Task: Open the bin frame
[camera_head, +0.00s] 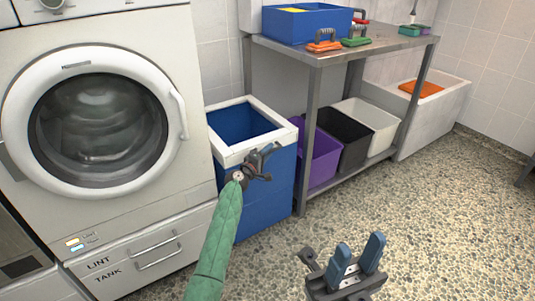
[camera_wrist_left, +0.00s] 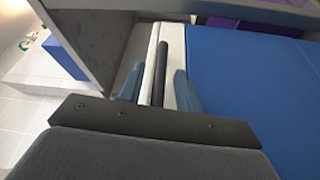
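The blue bin (camera_head: 265,195) stands right of the washer, with a white frame (camera_head: 222,146) around its open top. The frame lies flat on the rim. My left gripper (camera_head: 268,152) is at the frame's front right part. In the left wrist view, its blue fingers (camera_wrist_left: 160,90) stand apart on either side of a dark bar (camera_wrist_left: 162,65) along the white frame (camera_wrist_left: 150,55); I cannot tell whether they touch it. The bin's blue wall (camera_wrist_left: 240,75) is at right. My right gripper (camera_head: 357,257) is open and empty above the floor at lower right.
A front-loading washer (camera_head: 180,185) stands close on the left. A metal table (camera_head: 310,55) on the right carries a blue crate (camera_head: 300,25) and brushes. Purple (camera_head: 322,160), black (camera_head: 352,150) and white tubs (camera_head: 375,125) sit on its lower shelf. The speckled floor at right is clear.

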